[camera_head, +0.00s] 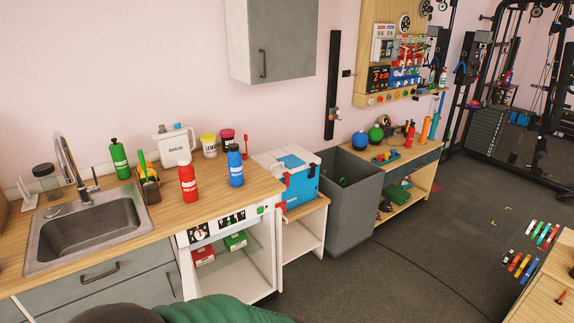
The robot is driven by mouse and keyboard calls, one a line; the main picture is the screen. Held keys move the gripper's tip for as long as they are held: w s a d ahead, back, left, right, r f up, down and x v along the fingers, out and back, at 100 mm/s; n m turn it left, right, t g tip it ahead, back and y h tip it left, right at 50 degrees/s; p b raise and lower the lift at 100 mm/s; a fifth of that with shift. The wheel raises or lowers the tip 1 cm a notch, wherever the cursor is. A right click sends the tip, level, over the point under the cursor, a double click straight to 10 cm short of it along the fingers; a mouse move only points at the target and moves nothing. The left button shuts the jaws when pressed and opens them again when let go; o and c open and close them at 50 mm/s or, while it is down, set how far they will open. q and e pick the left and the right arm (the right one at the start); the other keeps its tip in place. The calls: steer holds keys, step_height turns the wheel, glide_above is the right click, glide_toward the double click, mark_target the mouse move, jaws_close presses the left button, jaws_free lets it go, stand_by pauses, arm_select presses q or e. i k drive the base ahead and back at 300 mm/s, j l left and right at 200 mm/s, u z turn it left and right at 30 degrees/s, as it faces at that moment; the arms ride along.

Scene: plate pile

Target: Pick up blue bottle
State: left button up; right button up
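A blue bottle (236,168) with a dark cap stands upright on the wooden counter (208,190), near its right end. A red bottle (188,182) with a white cap stands to its left and slightly nearer. A red-lidded tub (227,138) stands just behind the blue bottle, with a yellow-lidded tub (209,146) to its left. A thin red item (245,147) stands behind the bottle to the right. Neither of my grippers shows in the head view.
A sink (90,232) is at left, with a green bottle (119,159) behind it. A blue and white cooler (297,180) and a grey bin (350,205) stand right of the counter. A dark and green object (215,309) fills the bottom edge. Open floor lies at right.

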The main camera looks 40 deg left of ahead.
mark_target(236, 170)
steer(key=i+u, duration=0.15)
steer(key=i, duration=0.35)
steer(key=i+l+u, duration=0.15)
steer(key=i, duration=0.35)
steer(key=i+l+u, duration=0.15)
steer(key=i, duration=0.35)
